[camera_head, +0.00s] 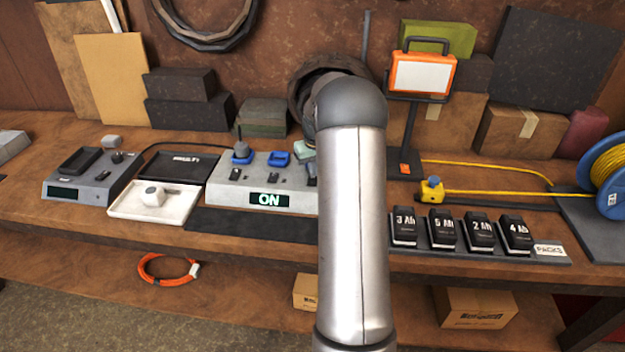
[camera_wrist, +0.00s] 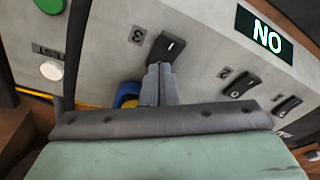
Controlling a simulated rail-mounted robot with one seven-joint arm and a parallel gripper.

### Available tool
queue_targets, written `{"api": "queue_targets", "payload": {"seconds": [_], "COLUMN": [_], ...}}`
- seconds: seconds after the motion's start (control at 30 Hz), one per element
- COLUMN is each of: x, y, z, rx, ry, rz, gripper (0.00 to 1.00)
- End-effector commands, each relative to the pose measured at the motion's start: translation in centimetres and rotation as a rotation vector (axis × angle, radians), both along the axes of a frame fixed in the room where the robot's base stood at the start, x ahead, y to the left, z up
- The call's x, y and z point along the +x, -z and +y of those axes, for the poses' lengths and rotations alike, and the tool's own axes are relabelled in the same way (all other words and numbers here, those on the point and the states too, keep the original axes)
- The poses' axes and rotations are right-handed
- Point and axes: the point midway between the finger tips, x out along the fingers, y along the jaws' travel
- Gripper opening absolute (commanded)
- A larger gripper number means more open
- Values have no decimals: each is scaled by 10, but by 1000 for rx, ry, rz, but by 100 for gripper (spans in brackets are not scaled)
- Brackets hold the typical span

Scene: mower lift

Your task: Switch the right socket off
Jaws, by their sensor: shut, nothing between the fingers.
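The grey socket box (camera_head: 225,195) stands mid-bench in the head view, with a lit ON display (camera_head: 269,200). My arm hides its right end. In the wrist view the box appears upside down, so the display (camera_wrist: 266,38) reads inverted. The black rocker switch marked 3 (camera_wrist: 168,46), the right socket's, lies just beyond my gripper (camera_wrist: 158,72). My gripper is shut and empty, its tips close to that switch's near end; I cannot tell whether they touch. A blue socket (camera_wrist: 126,96) is partly hidden behind the fingers. Switch 2 (camera_wrist: 241,84) is clear of them.
A green button (camera_wrist: 50,4) and a white TEST button (camera_wrist: 51,70) sit on the box. In the head view, a white tray (camera_head: 125,207) lies left, and several battery packs (camera_head: 442,232) and a lamp (camera_head: 422,76) stand right.

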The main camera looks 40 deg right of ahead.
Motion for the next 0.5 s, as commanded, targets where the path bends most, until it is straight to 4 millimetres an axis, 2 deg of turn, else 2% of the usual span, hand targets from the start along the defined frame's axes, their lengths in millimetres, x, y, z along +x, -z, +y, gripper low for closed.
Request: {"api": "queue_targets", "payload": {"seconds": [0.5], "x": [0], "y": [-45], "z": [0], "rx": [-2], "ry": [-1], "rz": [-2], "gripper": [0]}}
